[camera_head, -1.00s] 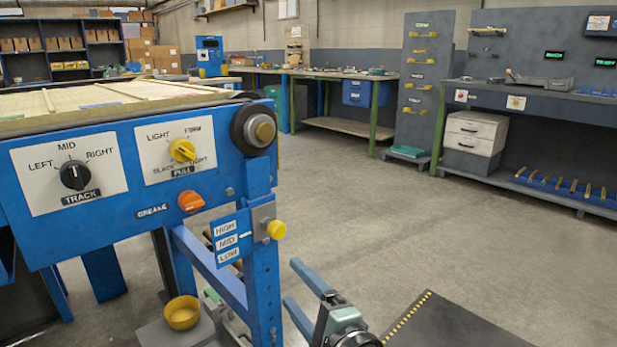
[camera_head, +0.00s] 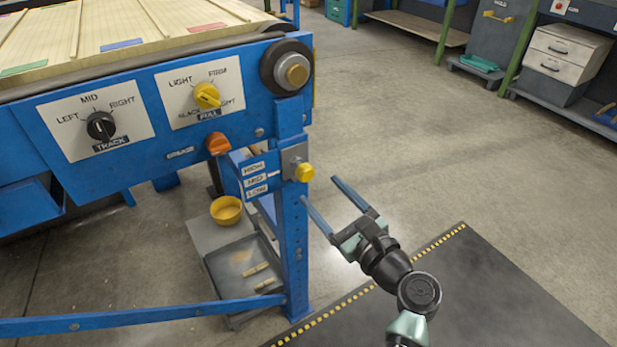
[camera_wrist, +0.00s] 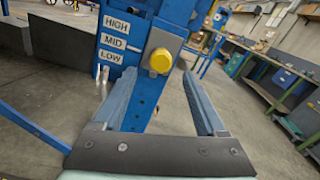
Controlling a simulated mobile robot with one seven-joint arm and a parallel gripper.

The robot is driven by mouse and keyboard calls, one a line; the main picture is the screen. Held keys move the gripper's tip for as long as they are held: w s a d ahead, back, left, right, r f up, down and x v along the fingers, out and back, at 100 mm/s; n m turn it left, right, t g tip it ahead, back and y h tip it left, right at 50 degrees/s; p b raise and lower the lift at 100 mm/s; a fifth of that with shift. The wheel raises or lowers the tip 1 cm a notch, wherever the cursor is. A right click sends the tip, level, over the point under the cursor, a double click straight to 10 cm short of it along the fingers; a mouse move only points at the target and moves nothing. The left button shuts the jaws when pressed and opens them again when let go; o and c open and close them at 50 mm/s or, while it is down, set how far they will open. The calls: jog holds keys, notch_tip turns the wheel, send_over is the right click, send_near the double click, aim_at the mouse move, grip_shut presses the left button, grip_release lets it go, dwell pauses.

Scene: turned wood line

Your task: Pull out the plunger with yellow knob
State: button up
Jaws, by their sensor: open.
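The plunger's yellow knob (camera_head: 305,173) sticks out from a grey metal plate (camera_head: 293,160) on the blue machine leg, beside the HIGH, MID and LOW labels. In the wrist view the yellow knob (camera_wrist: 160,61) is above the middle, past the fingertips' side of the picture, on its grey block. My gripper (camera_head: 325,206) is open and empty, just right of and a little below the knob. In the wrist view my gripper's two blue fingers (camera_wrist: 165,95) stand apart on either side of the knob's line, not touching it as far as I can see.
A yellow selector knob (camera_head: 207,95), a black TRACK knob (camera_head: 101,126) and an orange grease knob (camera_head: 218,144) are on the blue panel. A yellow bowl (camera_head: 226,210) stands below. The floor to the right is clear, with a dark mat (camera_head: 490,290).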

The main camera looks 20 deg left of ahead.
aim_at(308, 177)
jog(key=b+x, duration=0.1)
jog(key=x, duration=0.5)
jog(key=shift+w+a+b, duration=0.25)
jog(key=shift+b, duration=0.1)
grip_shut()
dwell(1.1)
